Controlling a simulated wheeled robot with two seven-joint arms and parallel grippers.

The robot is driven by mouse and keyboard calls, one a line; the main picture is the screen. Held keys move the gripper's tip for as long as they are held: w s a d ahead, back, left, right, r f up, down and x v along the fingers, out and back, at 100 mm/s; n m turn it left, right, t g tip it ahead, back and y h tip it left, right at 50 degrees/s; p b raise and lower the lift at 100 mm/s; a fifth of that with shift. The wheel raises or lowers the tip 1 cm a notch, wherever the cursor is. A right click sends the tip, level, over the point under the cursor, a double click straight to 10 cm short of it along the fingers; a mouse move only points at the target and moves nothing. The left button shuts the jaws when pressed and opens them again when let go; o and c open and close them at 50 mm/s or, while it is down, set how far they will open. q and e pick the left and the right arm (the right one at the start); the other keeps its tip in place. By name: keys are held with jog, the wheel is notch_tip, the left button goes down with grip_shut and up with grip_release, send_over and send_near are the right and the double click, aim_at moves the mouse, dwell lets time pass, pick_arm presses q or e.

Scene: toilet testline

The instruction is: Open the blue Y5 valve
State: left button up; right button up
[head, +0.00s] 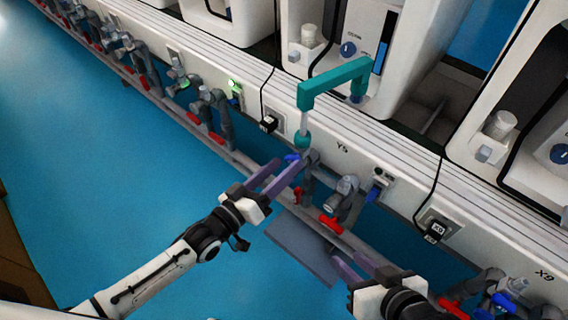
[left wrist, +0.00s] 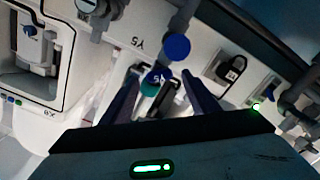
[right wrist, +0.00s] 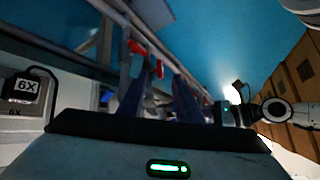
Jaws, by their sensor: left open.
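The blue Y5 valve handle (head: 292,157) is on the grey pipework below the Y5 label (head: 342,148). A blue round cap (left wrist: 176,47) sits just beyond the tips in the left wrist view. My right gripper (head: 347,256) is low at the right, apart from the valve; its fingers (right wrist: 157,82) are open and empty.
Red valve handles (head: 330,226) and grey pipes run along the white bench front. A teal angled pipe (head: 335,83) rises above the Y5 valve. A black plug (head: 434,232) with its cable hangs at the right. The blue floor at the left is clear.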

pick_arm(q)
jog(key=p+v, duration=0.2)
jog(key=v, duration=0.7)
